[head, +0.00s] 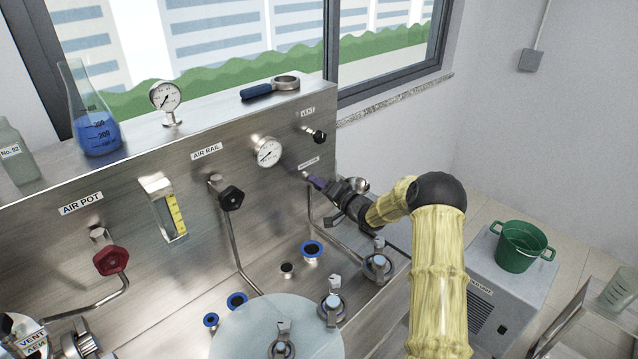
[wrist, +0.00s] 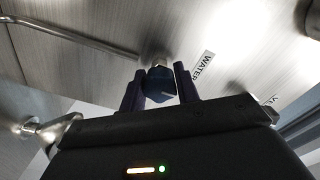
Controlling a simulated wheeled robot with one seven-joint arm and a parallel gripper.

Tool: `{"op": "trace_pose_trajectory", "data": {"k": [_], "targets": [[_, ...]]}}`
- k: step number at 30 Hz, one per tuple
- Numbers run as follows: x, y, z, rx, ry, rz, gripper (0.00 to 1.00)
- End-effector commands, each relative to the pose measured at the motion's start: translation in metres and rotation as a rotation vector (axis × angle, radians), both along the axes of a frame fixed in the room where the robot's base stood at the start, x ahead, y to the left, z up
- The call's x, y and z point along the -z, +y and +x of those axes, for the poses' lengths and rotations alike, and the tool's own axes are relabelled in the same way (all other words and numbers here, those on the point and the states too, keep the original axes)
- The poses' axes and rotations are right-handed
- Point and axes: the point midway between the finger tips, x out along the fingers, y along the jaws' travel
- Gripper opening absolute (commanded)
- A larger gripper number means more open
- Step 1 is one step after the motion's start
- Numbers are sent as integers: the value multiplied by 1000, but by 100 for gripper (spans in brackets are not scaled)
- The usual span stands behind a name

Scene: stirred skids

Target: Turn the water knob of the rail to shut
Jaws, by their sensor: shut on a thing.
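The blue water knob (wrist: 160,87) sits on a metal stem on the steel panel, beside a label reading WATER (wrist: 203,65). A pale pointer line shows on its face. My gripper (wrist: 160,92) has one finger on each side of the knob and is shut on it. In the head view my gripper (head: 317,183) reaches the panel at the right end of the rail, below a small label (head: 308,163). The knob itself is mostly hidden there by the fingers.
To the left on the panel are a black knob (head: 231,198) under AIR RAIL and a red knob (head: 111,261) under AIR POT. A black vent knob (head: 319,136) and a gauge (head: 268,152) are close above my gripper. A bent pipe (head: 323,222) runs below it.

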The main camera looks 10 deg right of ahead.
Motion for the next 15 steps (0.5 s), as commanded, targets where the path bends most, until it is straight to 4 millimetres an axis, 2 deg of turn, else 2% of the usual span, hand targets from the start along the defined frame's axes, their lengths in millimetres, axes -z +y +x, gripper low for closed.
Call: {"op": "trace_pose_trajectory", "data": {"k": [14,15], "targets": [[4,-2,-1,2,22,20,9],[4,-2,-1,2,21,19,34]]}}
